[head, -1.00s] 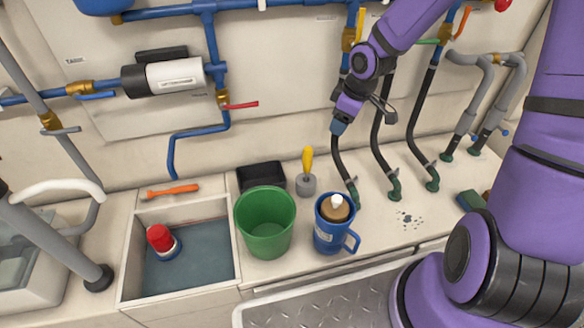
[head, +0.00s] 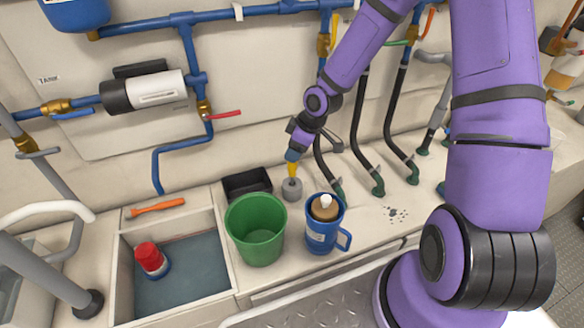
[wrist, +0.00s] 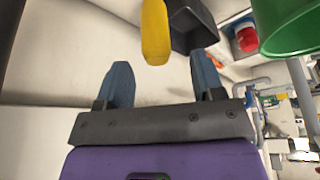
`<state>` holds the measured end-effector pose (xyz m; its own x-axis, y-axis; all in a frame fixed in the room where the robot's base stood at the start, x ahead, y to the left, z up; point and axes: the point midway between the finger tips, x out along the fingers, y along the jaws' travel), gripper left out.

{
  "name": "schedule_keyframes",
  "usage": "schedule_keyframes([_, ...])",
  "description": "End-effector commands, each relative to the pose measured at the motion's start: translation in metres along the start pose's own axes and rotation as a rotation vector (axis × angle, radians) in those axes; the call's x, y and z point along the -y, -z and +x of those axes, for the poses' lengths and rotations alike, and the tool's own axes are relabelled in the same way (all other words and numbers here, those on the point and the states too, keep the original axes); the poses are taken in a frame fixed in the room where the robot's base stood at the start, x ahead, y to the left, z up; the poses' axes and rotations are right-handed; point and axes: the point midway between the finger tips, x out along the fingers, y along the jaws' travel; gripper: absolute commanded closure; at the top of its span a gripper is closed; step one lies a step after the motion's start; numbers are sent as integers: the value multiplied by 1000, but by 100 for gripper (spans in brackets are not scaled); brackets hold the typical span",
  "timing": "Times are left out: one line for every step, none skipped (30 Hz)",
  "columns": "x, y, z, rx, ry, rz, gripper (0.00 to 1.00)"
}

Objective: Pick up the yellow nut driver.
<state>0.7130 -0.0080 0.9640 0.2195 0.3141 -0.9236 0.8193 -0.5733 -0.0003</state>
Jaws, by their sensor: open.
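The yellow nut driver (head: 293,170) stands upright, handle up, in a small grey round holder (head: 292,189) on the counter, between the green bucket and the blue mug. My gripper (head: 292,156) is just above it, and its fingertips overlap the top of the handle in the head view. In the wrist view the yellow handle (wrist: 155,32) lies just ahead of the fingertips, in line with the gap between the two blue fingers. My gripper (wrist: 162,74) is open with nothing between the fingers. The driver's lower end is hidden.
Beside the holder are a green bucket (head: 257,232), a black bin (head: 247,184) and a blue mug (head: 321,234) with a brown, white-tipped item inside. Black hoses (head: 326,160) rise close to the right. A red-capped container (head: 150,260) sits in the basin at left.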

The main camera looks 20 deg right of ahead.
Motion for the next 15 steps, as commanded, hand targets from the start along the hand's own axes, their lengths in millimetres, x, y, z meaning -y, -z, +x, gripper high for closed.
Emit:
schedule_keyframes([0, 0, 2, 1, 0, 0, 38])
schedule_keyframes([0, 0, 2, 1, 0, 0, 38])
schedule_keyframes([0, -1, 4, 1, 1, 0, 38])
schedule_keyframes([0, -1, 6, 2, 1, 0, 38])
schedule_keyframes([0, -1, 9, 1, 2, 0, 38])
schedule_keyframes([0, -2, 13, 1, 2, 0, 38])
schedule_keyframes([-1, -2, 16, 1, 1, 0, 38])
schedule_keyframes([-1, -3, 21, 2, 2, -1, 38])
schedule_keyframes([-1, -4, 27, 2, 3, -1, 38])
schedule_keyframes([-2, -5, 31, 2, 2, 0, 38])
schedule_keyframes([-2, -5, 36, 2, 2, -1, 38])
schedule_keyframes([-2, -5, 40, 2, 2, -1, 38])
schedule_keyframes([-2, -5, 44, 2, 3, 0, 38])
schedule_keyframes([-2, -5, 46, 2, 2, -1, 38])
schedule_keyframes([-2, -5, 49, 1, 1, -1, 38])
